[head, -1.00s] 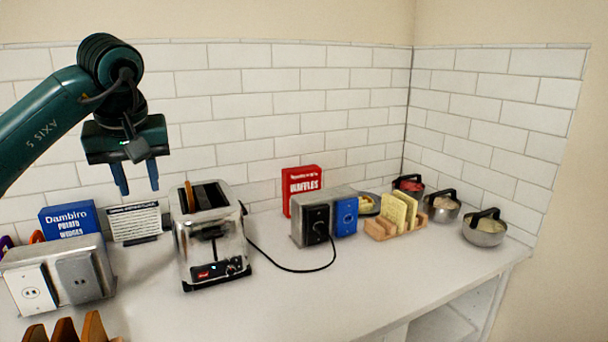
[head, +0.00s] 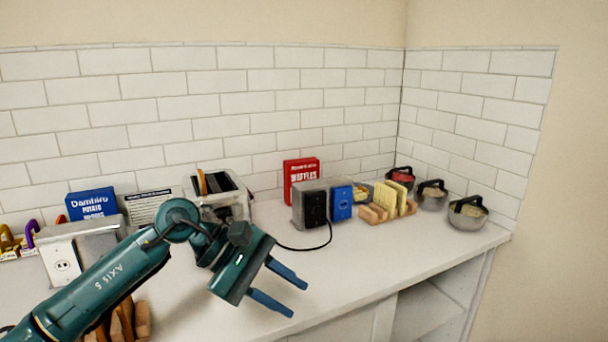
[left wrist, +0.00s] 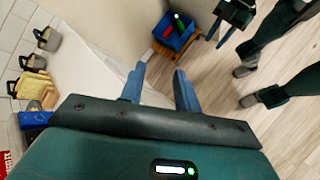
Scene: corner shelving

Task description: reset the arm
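My left gripper (head: 297,299) hangs over the front part of the white counter in the head view, in front of the toaster and right of its own arm. Its two blue fingers are apart with nothing between them. In the left wrist view its fingers (left wrist: 159,70) are also spread and empty. My right gripper (left wrist: 220,34) shows small at the top of the left wrist view, away from the counter. Its two fingers look apart and empty. It is not in the head view.
The counter (head: 345,265) is bare right of my left gripper. Behind stand a toaster (head: 240,207), partly hidden by my arm, a red waffle box (head: 300,178), an outlet block (head: 311,206), a bread rack (head: 384,212) and pots (head: 467,216). A blue bin (left wrist: 177,37) is on the floor.

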